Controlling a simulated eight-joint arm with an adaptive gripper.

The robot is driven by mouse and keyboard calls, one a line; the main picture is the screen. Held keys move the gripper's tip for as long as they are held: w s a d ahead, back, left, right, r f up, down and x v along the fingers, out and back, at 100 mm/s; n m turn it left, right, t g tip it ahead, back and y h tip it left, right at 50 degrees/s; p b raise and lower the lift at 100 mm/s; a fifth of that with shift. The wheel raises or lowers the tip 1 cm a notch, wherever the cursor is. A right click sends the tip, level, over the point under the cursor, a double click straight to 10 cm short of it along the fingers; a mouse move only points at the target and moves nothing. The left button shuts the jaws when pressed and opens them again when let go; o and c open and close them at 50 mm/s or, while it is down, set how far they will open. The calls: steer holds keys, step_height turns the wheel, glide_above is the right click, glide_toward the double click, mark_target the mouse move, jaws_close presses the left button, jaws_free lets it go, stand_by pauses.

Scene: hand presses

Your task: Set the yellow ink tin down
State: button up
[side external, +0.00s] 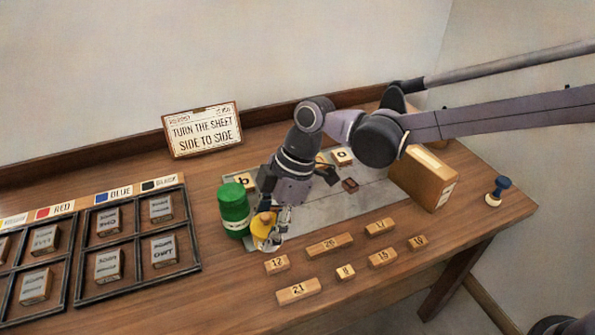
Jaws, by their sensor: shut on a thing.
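The yellow ink tin (262,228) is at the front left of the grey plate, right beside a green tin. My gripper (273,226) reaches down from my arm and is shut on the yellow tin. The fingers cover part of its right side. The tin looks close to upright. I cannot tell whether its base touches the surface.
The green tin (234,209) stands just left. Numbered wooden blocks (330,245) lie in front. The grey plate (375,199) holds lettered blocks. A wooden box (425,178) and a blue-handled stamp (498,190) are right. Compartment trays (140,238) lie left; a sign (202,130) stands behind.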

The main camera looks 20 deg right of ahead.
steer(key=shift+s+d+f, duration=0.1)
steer(key=shift+s+d, duration=0.1)
steer(key=shift+d, duration=0.05)
steer(key=s+a+f, duration=0.1)
steer(key=a+f, duration=0.1)
steer(key=a, duration=0.1)
steer(key=s+a+f, duration=0.1)
steer(key=a+f, duration=0.1)
steer(key=a, duration=0.2)
steer(key=s+a+f, duration=0.2)
steer(key=a, duration=0.1)
steer(key=shift+a+f, duration=0.25)
steer(key=shift+f, duration=2.2)
steer(key=shift+f, duration=0.1)
steer(key=o, duration=1.4)
steer(key=shift+c, duration=0.2)
